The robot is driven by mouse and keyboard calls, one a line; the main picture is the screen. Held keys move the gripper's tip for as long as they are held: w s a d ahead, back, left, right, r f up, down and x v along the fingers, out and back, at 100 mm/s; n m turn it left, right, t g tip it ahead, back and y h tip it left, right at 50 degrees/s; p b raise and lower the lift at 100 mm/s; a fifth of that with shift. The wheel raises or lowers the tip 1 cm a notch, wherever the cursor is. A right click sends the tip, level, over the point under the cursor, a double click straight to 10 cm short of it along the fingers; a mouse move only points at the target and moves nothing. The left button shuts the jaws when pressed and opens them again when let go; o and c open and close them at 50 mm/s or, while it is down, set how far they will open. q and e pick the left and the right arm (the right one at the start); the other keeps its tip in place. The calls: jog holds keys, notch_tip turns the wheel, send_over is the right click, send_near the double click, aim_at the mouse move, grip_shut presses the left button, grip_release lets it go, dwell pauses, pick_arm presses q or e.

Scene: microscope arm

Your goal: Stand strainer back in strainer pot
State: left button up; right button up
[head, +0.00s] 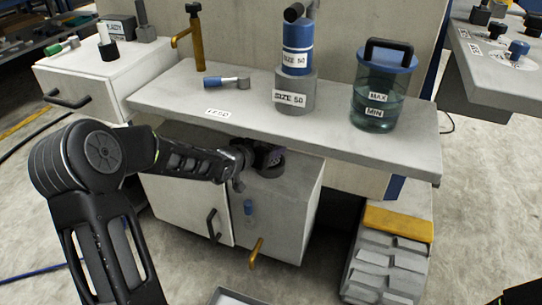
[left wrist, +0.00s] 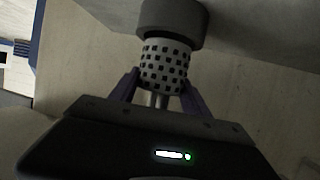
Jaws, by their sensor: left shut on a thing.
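My left gripper (head: 262,160) is below the front edge of the bench top, in front of the white cabinet. In the left wrist view its purple fingers (left wrist: 160,95) are shut on a grey perforated cylinder, the strainer (left wrist: 165,62). A wider grey collar (left wrist: 172,18) sits at the strainer's upper end in that view. I cannot tell whether it is part of the strainer. In the head view the gripper mostly hides the strainer. No label names the strainer pot.
The grey bench top (head: 340,125) overhangs the white cabinet (head: 285,205). A tank with a blue lid and MAX and MIN labels (head: 375,112) stands at right. A brass tap (head: 196,45) and a blue-handled tool (head: 228,82) are at left. Yellow-topped steps (head: 398,222) stand at lower right.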

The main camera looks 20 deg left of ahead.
pick_arm(q)
jog(key=shift+w, duration=0.25)
notch_tip(320, 180, down, 3)
jog(key=b, duration=0.2)
jog(key=shift+d+f+b, duration=0.1)
jog(key=shift+f+b, duration=0.1)
jog(key=shift+b, duration=0.1)
grip_shut()
jog(key=shift+f, duration=0.4)
jog(key=o, duration=1.2)
grip_release()
jog(key=o, duration=0.4)
jog(key=shift+r, duration=0.1)
jog(key=shift+w+r, duration=0.1)
jog(key=shift+r, duration=0.1)
